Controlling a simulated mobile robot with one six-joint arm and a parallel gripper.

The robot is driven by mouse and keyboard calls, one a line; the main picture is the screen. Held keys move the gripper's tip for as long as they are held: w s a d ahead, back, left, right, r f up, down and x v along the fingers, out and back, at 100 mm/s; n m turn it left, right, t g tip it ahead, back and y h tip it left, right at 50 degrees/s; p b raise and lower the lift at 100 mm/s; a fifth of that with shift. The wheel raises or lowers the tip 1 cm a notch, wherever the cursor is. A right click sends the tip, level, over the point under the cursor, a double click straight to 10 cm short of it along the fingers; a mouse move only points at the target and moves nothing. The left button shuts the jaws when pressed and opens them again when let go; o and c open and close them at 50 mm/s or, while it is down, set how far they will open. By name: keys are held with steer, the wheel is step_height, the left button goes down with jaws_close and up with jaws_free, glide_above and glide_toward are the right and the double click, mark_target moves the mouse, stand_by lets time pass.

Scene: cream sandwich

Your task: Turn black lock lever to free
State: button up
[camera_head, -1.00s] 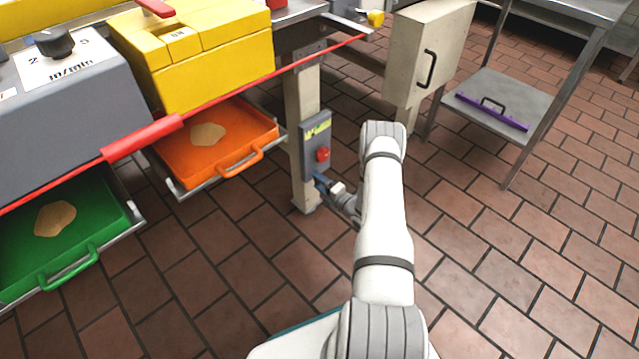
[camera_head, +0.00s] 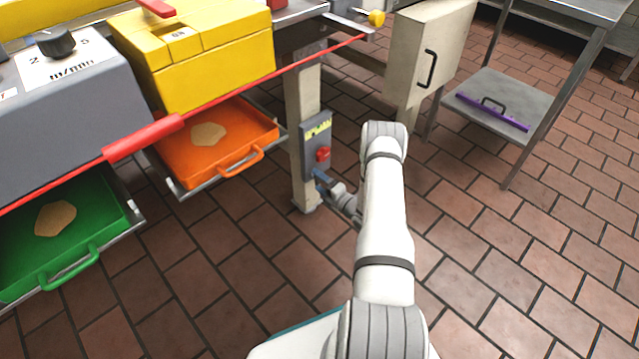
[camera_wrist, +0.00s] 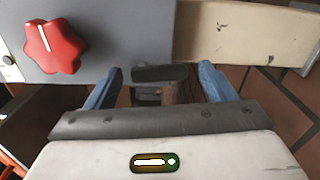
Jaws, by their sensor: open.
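The black lock lever (camera_wrist: 160,73) shows in the wrist view as a dark bar by the lower edge of a grey control box (camera_wrist: 110,25). It lies between the two blue fingers of my gripper (camera_wrist: 160,84), with a gap on each side. My gripper is open. In the head view my gripper (camera_head: 321,180) is at the lower end of the same box, and the lever cannot be made out there.
A red star knob (camera_wrist: 54,46) is on the box, left of my fingers. The box is on a cream post (camera_head: 301,95). An orange tray (camera_head: 200,170) stands left of the post. Tiled floor lies open at right.

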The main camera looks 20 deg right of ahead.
steer(key=p+v, duration=0.2)
steer(key=v, duration=0.5)
steer(key=shift+s, duration=0.3)
steer(key=shift+d, duration=0.1)
